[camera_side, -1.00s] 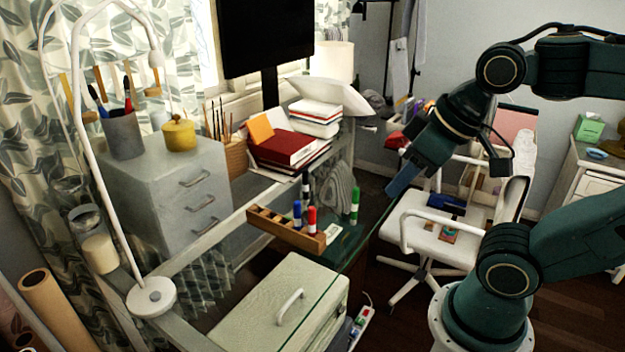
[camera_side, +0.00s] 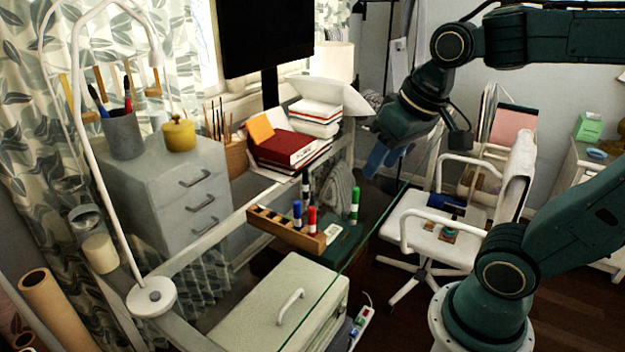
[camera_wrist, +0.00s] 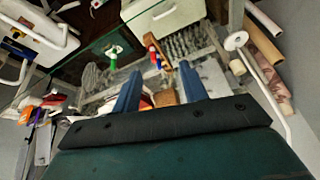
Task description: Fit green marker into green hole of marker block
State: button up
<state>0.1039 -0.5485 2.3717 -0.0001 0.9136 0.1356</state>
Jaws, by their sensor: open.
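The green marker (camera_side: 354,205) stands upright on the dark glass desk, just right of the block. The wooden marker block (camera_side: 265,222) lies on the desk with a row of holes; a blue marker (camera_side: 297,213) and a red marker (camera_side: 312,219) stand at its right part. A black marker (camera_side: 305,185) stands behind it. My gripper (camera_side: 377,165) is above and behind the green marker in the side view, apart from it. In the wrist view my gripper (camera_wrist: 160,88) is open and empty, with the green marker (camera_wrist: 113,56) left of its fingers. Which hole is green cannot be told.
A striped grey object (camera_side: 341,188) stands behind the markers. A small white card (camera_side: 333,234) lies beside the block. Books (camera_side: 287,149) and a monitor (camera_side: 265,38) are at the back. A pale case (camera_side: 283,303) is in front, a white chair (camera_side: 440,232) to the right.

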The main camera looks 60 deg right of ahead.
jog(key=w+d+m+g, duration=0.1)
jog(key=w+d+m, duration=0.3)
jog(key=w+d, duration=0.15)
jog(key=m+g, duration=0.4)
jog(key=m, duration=0.5)
send_over(356, 188)
notch_tip(356, 188, down, 12)
jog(key=shift+a+r, duration=0.1)
jog(key=shift+a, duration=0.05)
jog(key=shift+f, duration=4.3)
jog(key=shift+f, duration=2.6)
